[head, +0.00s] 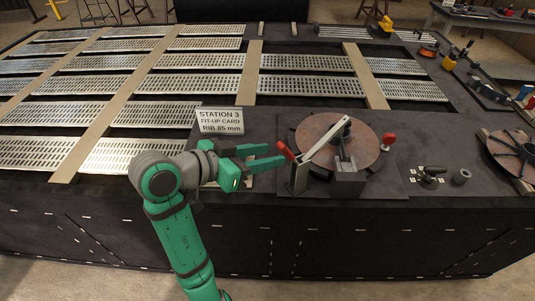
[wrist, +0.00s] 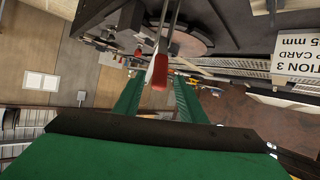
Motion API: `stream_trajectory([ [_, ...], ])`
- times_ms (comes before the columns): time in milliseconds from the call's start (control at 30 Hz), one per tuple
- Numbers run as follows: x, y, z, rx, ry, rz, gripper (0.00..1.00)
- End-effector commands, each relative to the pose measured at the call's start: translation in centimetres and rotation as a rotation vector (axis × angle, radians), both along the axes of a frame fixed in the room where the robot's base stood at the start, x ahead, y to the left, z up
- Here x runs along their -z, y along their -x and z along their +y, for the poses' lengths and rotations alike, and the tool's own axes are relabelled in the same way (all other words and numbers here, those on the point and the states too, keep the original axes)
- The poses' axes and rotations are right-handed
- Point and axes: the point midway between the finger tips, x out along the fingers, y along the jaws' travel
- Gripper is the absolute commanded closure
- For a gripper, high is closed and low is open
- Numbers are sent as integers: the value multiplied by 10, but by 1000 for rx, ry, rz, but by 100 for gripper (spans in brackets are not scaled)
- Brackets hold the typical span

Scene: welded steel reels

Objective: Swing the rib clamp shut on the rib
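The rib clamp shows in the head view as a grey upright post (head: 300,176) with a long pale bar (head: 328,136) slanting up and right over the round brown reel plate (head: 318,128). A red grip (head: 285,150) sits at its left end. My green gripper (head: 276,154) is open just left of this red grip. In the wrist view the red grip (wrist: 160,72) lies between the spread fingers, with gaps on both sides; I cannot tell whether it is touched. A dark upright piece and grey block (head: 347,182) stand at the plate's front. I cannot clearly tell the rib apart.
A second red-handled part (head: 389,140) stands at the plate's right edge. A Station 3 card (head: 220,121) stands behind my gripper. A small black clamp (head: 430,177) and grey ring (head: 461,177) lie right. Slotted panels fill the back left. The dark bench's front edge is close.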

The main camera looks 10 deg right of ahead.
Motion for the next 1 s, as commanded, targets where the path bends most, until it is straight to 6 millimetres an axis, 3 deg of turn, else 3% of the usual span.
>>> stream_trajectory([
  [33,0,0,0,0,0,0,70],
  [167,5,2,2,11,20,-4,100],
  [367,30,16,20,67,167,-61,100],
  [600,55,42,62,46,448,-225,100],
  [800,66,58,95,-40,606,-342,100],
  [1000,68,63,105,-77,652,-386,100],
])
